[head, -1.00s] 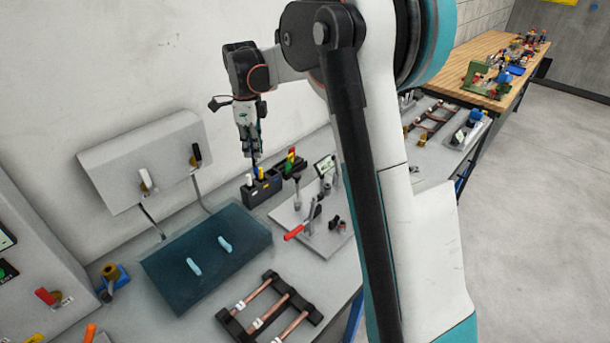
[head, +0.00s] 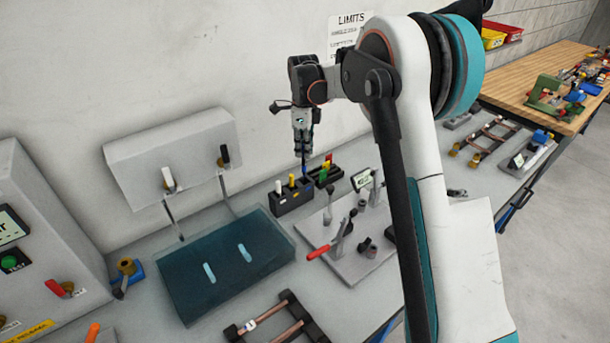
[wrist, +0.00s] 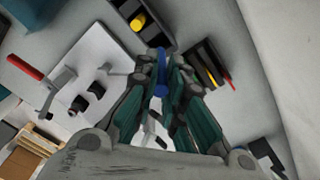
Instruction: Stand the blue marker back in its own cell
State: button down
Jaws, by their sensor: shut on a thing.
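My gripper (head: 303,152) is shut on the blue marker (head: 304,169) and holds it upright, pointing down. In the wrist view the blue marker (wrist: 161,78) shows between the fingertips (wrist: 160,88). Below it is a black holder (head: 292,202) with cells, holding a white marker (head: 278,187) and a yellow marker (head: 291,181). The blue marker hangs at the holder's right end, right of the yellow marker. I cannot tell whether its lower end is inside a cell. The yellow marker (wrist: 138,22) also shows in the wrist view.
A second black holder (head: 325,176) with red, yellow and green items stands close to the right. A grey fixture plate (head: 338,262) with a red-handled clamp lies in front. A dark teal mat (head: 200,285) lies left. The wall is close behind.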

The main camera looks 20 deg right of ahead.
aim_at(304, 171)
notch_tip(304, 171, down, 9)
jog(key=shift+f+b, duration=0.15)
jog(key=shift+b, duration=0.45)
jog(key=shift+f, duration=0.15)
jog(key=c, duration=1.7)
grip_release()
